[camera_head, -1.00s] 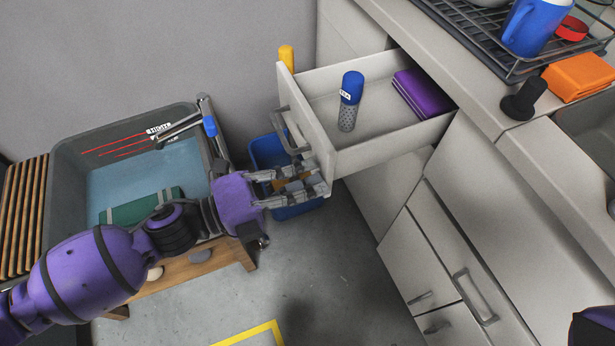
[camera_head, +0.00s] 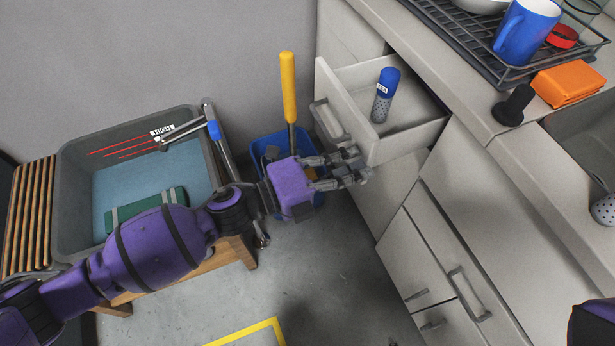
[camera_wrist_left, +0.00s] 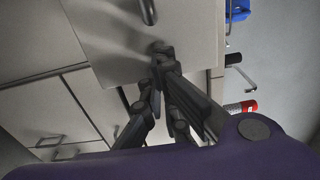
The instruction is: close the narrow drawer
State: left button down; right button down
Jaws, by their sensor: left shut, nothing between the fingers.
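The narrow drawer (camera_head: 345,137) is partly open at the top of the white cabinet, with a grey bar handle (camera_head: 330,122) on its front. The handle also shows at the top of that view (camera_wrist_left: 148,10). My right gripper is not in view.
A blue bin (camera_head: 268,150) holding a yellow-handled tool (camera_head: 288,88) stands left of the drawer. A grey basin (camera_head: 75,180) stands at the left. Lower drawers are shut.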

aim_at(406, 147)
pick_arm(q)
jog(key=p+x, duration=0.1)
jog(key=x, duration=1.1)
jog(key=shift+d, duration=0.2)
jog(key=shift+a+f, duration=0.1)
